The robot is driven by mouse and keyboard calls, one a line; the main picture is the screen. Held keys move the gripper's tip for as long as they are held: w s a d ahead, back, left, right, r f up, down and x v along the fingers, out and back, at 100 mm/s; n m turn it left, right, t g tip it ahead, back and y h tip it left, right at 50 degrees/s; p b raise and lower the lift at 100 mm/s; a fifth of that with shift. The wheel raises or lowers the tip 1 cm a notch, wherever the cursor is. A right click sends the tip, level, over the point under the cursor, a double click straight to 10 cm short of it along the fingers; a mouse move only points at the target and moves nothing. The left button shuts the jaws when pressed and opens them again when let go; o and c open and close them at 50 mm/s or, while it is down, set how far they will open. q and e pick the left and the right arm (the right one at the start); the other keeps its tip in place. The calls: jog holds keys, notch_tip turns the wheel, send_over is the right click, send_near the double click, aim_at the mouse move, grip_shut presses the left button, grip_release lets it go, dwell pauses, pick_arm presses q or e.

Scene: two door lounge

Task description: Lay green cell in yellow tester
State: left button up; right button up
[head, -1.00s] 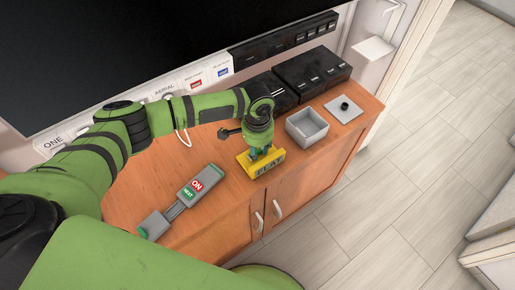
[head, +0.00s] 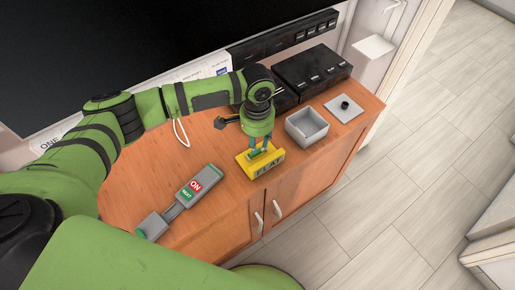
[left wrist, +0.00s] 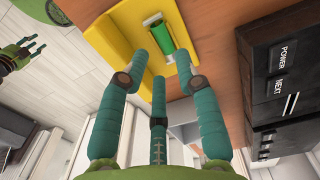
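The yellow tester (head: 243,160) stands near the front edge of the wooden cabinet; it also shows in the left wrist view (left wrist: 113,38). The green cell (left wrist: 160,38), with pale ends, lies on its side in the tester's trough. My left gripper (head: 262,146) is just above the tester. In the left wrist view its teal fingers (left wrist: 161,58) are spread on both sides of the cell, open and apart from it. My right gripper (left wrist: 32,53) shows at the left edge of the left wrist view, over the floor, with its fingers spread and empty.
A grey box (head: 307,126) stands right of the tester, and a grey plate with a black knob (head: 345,106) lies beyond it. Black units (head: 310,70) stand behind. A grey ON/NEXT device (head: 190,190) lies at left. A black screen (head: 120,50) borders the back.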

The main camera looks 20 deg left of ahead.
pick_arm(q)
notch_tip(320, 180, up, 8)
jog(key=shift+b, duration=0.35)
dwell(0.4)
